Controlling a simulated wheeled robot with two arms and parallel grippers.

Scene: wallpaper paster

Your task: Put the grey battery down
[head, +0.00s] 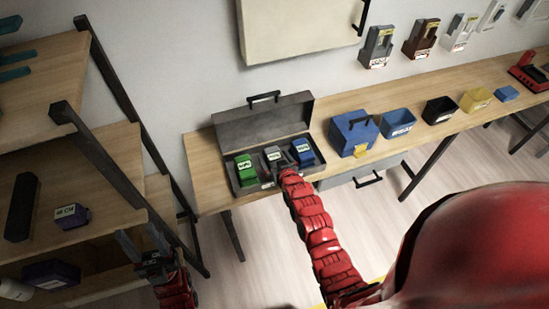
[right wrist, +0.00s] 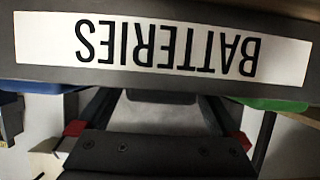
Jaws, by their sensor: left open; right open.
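An open grey toolbox (head: 262,128) stands on the long wooden workbench, its lid raised at the back. The grey battery (head: 272,154) sits in it, between a green battery (head: 245,170) and a blue battery (head: 302,152). My right gripper (head: 283,173) is at the box's front edge, just in front of the grey battery; the arm partly hides it. In the right wrist view its fingers (right wrist: 158,108) are open and apart, below a BATTERIES label (right wrist: 165,42) seen upside down. My left gripper (head: 143,238) is open and empty beside the left shelves.
A blue toolbox (head: 353,134) and several bins, including a black one (head: 439,110), stand right of the grey box. Wooden shelves (head: 80,150) with dark posts fill the left. A purple battery (head: 71,215) lies on a shelf. Several holders hang on the wall.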

